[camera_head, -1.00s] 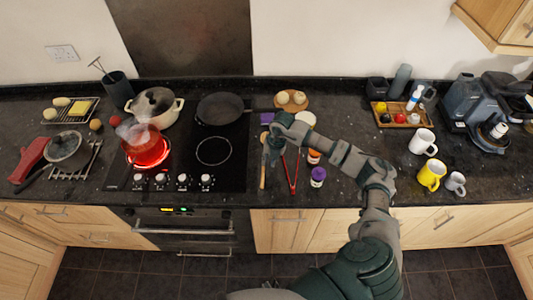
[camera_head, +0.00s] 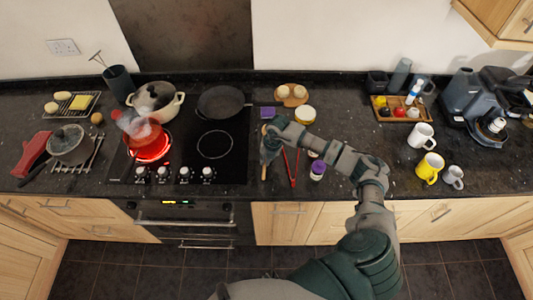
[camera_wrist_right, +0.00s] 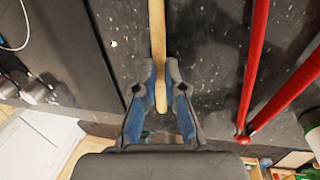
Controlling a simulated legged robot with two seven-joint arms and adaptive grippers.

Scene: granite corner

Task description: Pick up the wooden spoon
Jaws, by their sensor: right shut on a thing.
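The wooden spoon (camera_head: 264,172) is on the dark granite counter just right of the hob, its handle end toward the front edge. In the right wrist view the pale handle (camera_wrist_right: 158,35) runs between the two blue-padded fingers of my right gripper (camera_wrist_right: 160,80), which is shut on it near the handle's end. In the head view my right gripper (camera_head: 267,154) covers the upper part of the spoon. I cannot tell whether the spoon is clear of the counter. My left gripper is not in view.
Red tongs (camera_head: 292,168) lie just right of the spoon, with a purple-lidded jar (camera_head: 317,170) beyond. Mugs (camera_head: 429,168) stand at right.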

